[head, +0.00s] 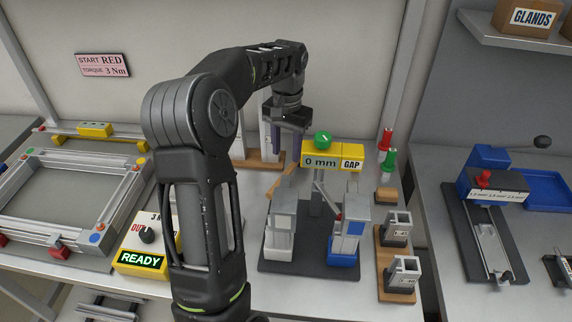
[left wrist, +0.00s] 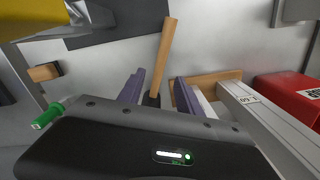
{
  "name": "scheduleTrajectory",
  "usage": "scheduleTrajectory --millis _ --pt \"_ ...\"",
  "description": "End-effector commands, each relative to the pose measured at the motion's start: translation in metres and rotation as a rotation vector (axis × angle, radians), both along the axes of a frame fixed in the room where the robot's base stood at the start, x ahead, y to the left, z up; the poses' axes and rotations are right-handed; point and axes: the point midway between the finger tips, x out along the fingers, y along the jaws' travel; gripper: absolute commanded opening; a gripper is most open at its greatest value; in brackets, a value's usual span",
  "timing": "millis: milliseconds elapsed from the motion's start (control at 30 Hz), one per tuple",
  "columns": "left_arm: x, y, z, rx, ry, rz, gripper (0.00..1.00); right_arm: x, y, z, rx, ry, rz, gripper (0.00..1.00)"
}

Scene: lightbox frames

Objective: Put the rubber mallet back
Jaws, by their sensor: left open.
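The rubber mallet shows in the left wrist view as a tan wooden handle (left wrist: 166,52) with a dark head (left wrist: 152,99) partly hidden behind my gripper housing. In the head view, a tan slanted piece (head: 288,184) below my gripper appears to be its handle. My left gripper (head: 287,128) points down behind the yellow gap sign. Its two purple-grey fingers (left wrist: 160,92) are apart, with the mallet showing between them in the wrist view. I cannot tell whether they touch it. My right gripper is not in view.
The yellow "0 mm GAP" sign (head: 333,155) stands close in front of my gripper. A wooden base with upright profiles (head: 247,163) is behind. Red and green handles (head: 388,150) stand at the right. An aluminium frame (head: 40,233) lies left.

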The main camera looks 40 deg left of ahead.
Motion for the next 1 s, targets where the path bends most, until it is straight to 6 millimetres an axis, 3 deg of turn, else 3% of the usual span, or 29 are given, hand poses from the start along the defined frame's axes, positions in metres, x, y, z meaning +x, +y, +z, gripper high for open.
scheduleTrajectory --millis 100,233,1000 --pt "0.001 0.0 0.019 0.001 -0.003 0.0 0.42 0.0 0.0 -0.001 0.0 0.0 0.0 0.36" --pt "0.001 0.0 0.029 0.0 -0.001 0.0 0.42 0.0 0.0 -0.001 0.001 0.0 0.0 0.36" --pt "0.001 0.0 0.03 0.0 0.001 0.0 0.42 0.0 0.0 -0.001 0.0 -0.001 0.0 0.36"
